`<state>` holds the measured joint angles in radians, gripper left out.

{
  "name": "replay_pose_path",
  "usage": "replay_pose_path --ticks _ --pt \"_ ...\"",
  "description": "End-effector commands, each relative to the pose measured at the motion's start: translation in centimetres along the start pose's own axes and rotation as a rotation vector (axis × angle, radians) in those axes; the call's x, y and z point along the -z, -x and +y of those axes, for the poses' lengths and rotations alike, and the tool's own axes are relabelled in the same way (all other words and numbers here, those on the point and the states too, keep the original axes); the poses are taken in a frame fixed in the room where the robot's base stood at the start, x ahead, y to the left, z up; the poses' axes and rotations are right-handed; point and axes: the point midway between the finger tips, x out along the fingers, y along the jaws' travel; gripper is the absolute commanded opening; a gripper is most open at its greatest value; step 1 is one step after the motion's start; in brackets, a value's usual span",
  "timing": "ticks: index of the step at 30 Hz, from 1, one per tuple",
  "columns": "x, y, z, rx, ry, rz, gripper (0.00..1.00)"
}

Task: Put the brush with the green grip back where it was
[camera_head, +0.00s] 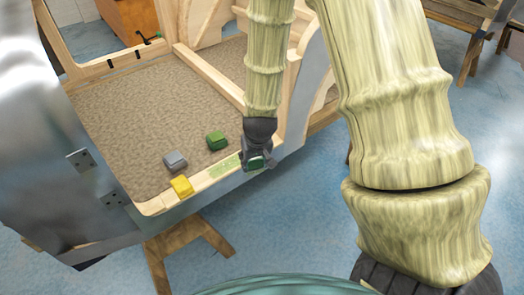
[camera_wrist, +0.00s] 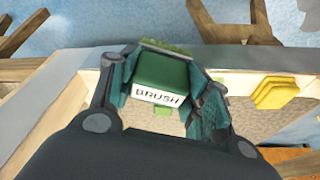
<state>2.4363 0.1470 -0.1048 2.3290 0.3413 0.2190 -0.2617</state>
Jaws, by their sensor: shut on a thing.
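My gripper (camera_head: 257,160) is shut on a green block-shaped brush (camera_wrist: 163,75) with a white label reading "BRUSH". In the wrist view the fingers (camera_wrist: 163,95) press on its left and right sides, and a rough green strip shows along its far edge. In the head view the gripper is over the wooden front rim (camera_head: 206,180), just right of a pale green patch (camera_head: 225,166) on that rim. I cannot tell whether the brush touches the rim. Another green block (camera_head: 216,140) lies on the brown floor panel, left of the gripper.
A grey block (camera_head: 175,160) lies on the panel (camera_head: 135,115). A yellow block (camera_head: 182,186) sits at the rim, left of the patch. A small dark and green item (camera_head: 150,39) lies at the far edge.

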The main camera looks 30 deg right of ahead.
Motion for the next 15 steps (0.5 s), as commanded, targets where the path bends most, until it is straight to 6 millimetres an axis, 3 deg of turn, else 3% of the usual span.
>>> replay_pose_path --ticks 5,15 --pt "0.0 0.0 2.2 -0.008 -0.046 -0.002 0.25" --pt "5.3 -1.9 4.6 -0.009 -0.049 -0.002 0.25"
